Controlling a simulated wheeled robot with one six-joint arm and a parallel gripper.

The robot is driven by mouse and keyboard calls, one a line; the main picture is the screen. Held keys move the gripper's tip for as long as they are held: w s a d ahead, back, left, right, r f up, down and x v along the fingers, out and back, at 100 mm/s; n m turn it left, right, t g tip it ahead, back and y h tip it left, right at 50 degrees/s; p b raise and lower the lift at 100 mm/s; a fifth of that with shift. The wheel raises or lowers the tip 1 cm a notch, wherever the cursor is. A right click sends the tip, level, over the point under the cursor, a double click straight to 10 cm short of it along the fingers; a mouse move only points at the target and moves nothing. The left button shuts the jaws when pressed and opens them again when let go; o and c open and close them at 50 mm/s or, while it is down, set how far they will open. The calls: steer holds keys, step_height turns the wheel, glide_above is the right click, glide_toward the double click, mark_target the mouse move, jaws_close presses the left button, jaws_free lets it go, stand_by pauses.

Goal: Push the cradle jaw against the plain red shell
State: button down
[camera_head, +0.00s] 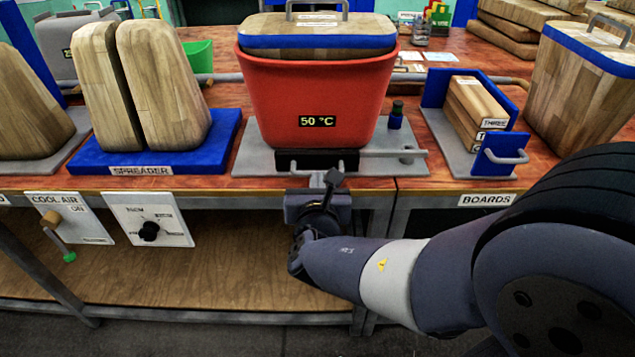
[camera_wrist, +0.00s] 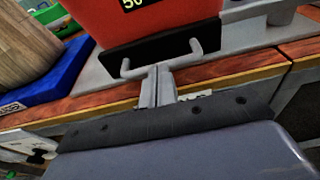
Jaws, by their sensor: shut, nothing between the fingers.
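The red shell (camera_head: 318,95) stands on a grey base plate and carries a "50 °C" label. It holds a wooden block with a blue band and a handle on top. The black cradle jaw (camera_head: 345,159) is at the shell's lower front, with a grey bar handle on its face. The jaw (camera_wrist: 160,51) also shows in the wrist view, where no gap to the shell is visible. My gripper (camera_head: 320,178) is shut and empty, its fingertips (camera_wrist: 157,72) at the middle of the jaw's handle. Whether they touch it I cannot tell.
A grey lever (camera_head: 385,153) runs right of the jaw. The blue spreader (camera_head: 150,160) with two wooden pieces stands left. The boards holder (camera_head: 435,90) is right. Control panels (camera_head: 150,220) hang below the table edge at left.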

mark_target(317, 160)
steer(key=w+b, duration=0.2)
steer(key=w, duration=0.4)
steer(key=shift+d+f+b, duration=0.1)
steer(key=shift+f+b, duration=0.05)
steer(key=shift+b, duration=0.2)
steer(key=shift+w, duration=0.45)
steer(key=shift+s, duration=0.1)
